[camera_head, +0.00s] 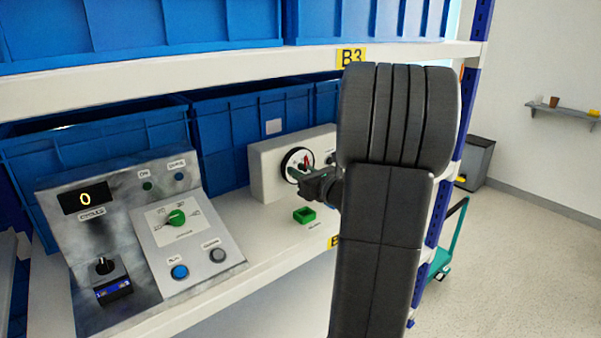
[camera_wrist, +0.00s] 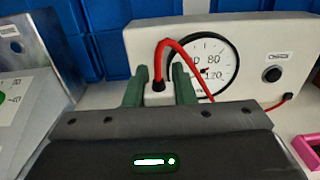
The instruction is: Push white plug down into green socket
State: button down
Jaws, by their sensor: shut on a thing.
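In the wrist view, the white plug (camera_wrist: 158,98) sits between the two dark green fingers of my gripper (camera_wrist: 160,86), which is shut on it. A red cable (camera_wrist: 176,43) rises from the plug's black top and arcs to the right. In the head view, my gripper (camera_head: 322,187) is in front of the white gauge box, and the plug cannot be made out there. The green socket (camera_head: 304,215) stands on the shelf, below and a little left of my gripper in the picture. The plug's lower end is hidden, and I cannot identify the socket in the wrist view.
The white box (camera_head: 270,170) with a round gauge (camera_head: 297,164) stands behind my gripper. A grey control panel (camera_head: 140,235) is at the left. Blue crates (camera_head: 225,120) line the back. The upper shelf edge (camera_head: 240,58) runs above. A pink-edged object (camera_wrist: 306,153) shows at lower right.

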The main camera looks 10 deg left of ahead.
jog(key=shift+f+b, duration=2.45)
jog(key=shift+f, duration=0.45)
jog(key=shift+f+b, duration=0.1)
jog(key=shift+b, duration=0.2)
jog(key=shift+f+b, duration=0.3)
jog(key=shift+f, duration=0.05)
jog(key=shift+f+b, duration=1.15)
jog(key=shift+f, duration=0.1)
jog(key=c, duration=1.1)
grip_release()
jog(key=shift+r, duration=0.1)
jog(key=b+v, duration=0.1)
jog(key=v, duration=1.3)
jog(key=shift+a, duration=0.1)
jog(key=shift+w+a, duration=0.1)
